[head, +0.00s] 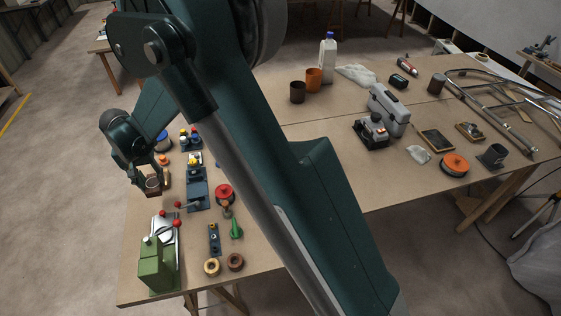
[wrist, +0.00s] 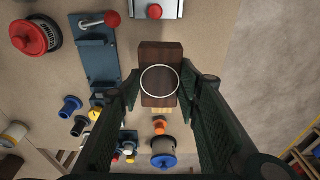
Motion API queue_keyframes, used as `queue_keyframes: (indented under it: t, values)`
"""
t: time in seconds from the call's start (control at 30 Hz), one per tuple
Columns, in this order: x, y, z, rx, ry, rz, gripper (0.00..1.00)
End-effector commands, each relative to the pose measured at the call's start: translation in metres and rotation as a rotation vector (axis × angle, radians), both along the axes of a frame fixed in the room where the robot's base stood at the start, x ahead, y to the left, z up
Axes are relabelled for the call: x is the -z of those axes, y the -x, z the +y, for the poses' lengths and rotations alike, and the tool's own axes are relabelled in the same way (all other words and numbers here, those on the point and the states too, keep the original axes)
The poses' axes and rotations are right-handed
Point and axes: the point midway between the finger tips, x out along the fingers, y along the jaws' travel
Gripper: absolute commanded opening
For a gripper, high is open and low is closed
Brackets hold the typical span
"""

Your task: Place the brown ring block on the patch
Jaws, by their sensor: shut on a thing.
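My gripper (head: 150,180) is at the left edge of the near workbench, pointing down. In the wrist view its fingers (wrist: 160,85) are shut on the brown ring block (wrist: 160,55), a dark brown block with a white ring on its top face. The block also shows small between the fingers in the head view (head: 153,183). A light wood piece (wrist: 162,111) shows just beyond the block's lower end. I cannot tell the block's height over the bench. I cannot make out the patch for certain in either view; the gripper and block may hide it.
A blue-grey fixture (head: 197,190) with a red-knobbed lever stands right of my gripper, with a red spool (head: 225,192) farther right. A green press (head: 160,258) stands in front. A blue-topped spool (wrist: 164,153) and orange piece (wrist: 159,127) are close by. The bench's left edge is near.

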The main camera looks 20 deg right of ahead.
Motion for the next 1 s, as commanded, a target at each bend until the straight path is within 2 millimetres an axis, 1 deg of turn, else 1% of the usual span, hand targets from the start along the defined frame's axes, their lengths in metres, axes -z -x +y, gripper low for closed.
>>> queue_keyframes:
  t: [0.17, 0.27, 0.37, 0.67, 0.7, 0.87, 1.0]
  values:
    - [-0.001, -0.007, -0.024, 0.043, 0.0, 0.001, 0.2]
    - [-0.001, -0.014, -0.046, 0.083, 0.0, 0.001, 0.2]
    - [-0.002, -0.02, -0.072, 0.132, 0.0, 0.002, 0.2]
    - [-0.004, -0.035, -0.164, 0.3, -0.001, 0.004, 0.2]
    - [-0.004, -0.036, -0.176, 0.323, -0.001, 0.004, 0.2]
    - [-0.005, -0.039, -0.224, 0.414, -0.001, 0.004, 0.2]
    - [-0.005, -0.038, -0.267, 0.493, -0.001, 0.004, 0.2]
